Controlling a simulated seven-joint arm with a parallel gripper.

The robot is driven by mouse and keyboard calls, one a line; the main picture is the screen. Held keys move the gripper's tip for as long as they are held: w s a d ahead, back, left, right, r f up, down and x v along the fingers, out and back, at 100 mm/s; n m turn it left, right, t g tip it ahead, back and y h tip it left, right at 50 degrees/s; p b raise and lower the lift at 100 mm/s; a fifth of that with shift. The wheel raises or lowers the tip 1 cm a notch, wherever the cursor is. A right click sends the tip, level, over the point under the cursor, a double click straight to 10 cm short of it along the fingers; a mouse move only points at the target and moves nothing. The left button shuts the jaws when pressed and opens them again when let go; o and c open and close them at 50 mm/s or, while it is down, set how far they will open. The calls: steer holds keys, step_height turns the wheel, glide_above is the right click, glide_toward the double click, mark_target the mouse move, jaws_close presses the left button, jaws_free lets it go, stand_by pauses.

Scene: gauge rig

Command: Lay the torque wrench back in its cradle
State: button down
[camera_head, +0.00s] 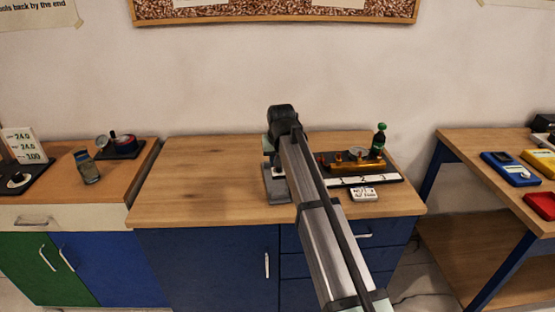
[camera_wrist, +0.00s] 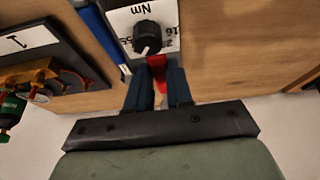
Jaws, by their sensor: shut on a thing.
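My gripper (camera_wrist: 158,77) reaches up from the bottom of the wrist view. Its two dark fingers are shut on a red part (camera_wrist: 157,64) that shows only as a small piece between them. I cannot tell for certain whether this is part of the torque wrench. Just beyond it is a black knob (camera_wrist: 147,36) on a white dial plate (camera_wrist: 122,20) marked Nm. A blue bar (camera_wrist: 100,36) lies beside the plate. In the head view a grey holder (camera_head: 276,190) stands on the bench, partly behind my arm. I cannot make out the cradle for certain.
A brass gauge rig (camera_head: 352,164) with red handles stands right of my arm. A green bottle (camera_head: 378,140) is behind it and a small white label block (camera_head: 363,194) in front. The left bench top (camera_head: 205,180) is clear. A separate table (camera_head: 490,172) stands at right.

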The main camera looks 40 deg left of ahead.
steer(key=shift+f, duration=3.45)
steer(key=c, duration=0.9)
jaws_free()
steer(key=shift+c, duration=0.2)
steer(key=v, duration=1.3)
steer(key=shift+s+d+r, duration=0.1)
steer(key=shift+s+r, duration=0.05)
steer(key=shift+r, duration=0.2)
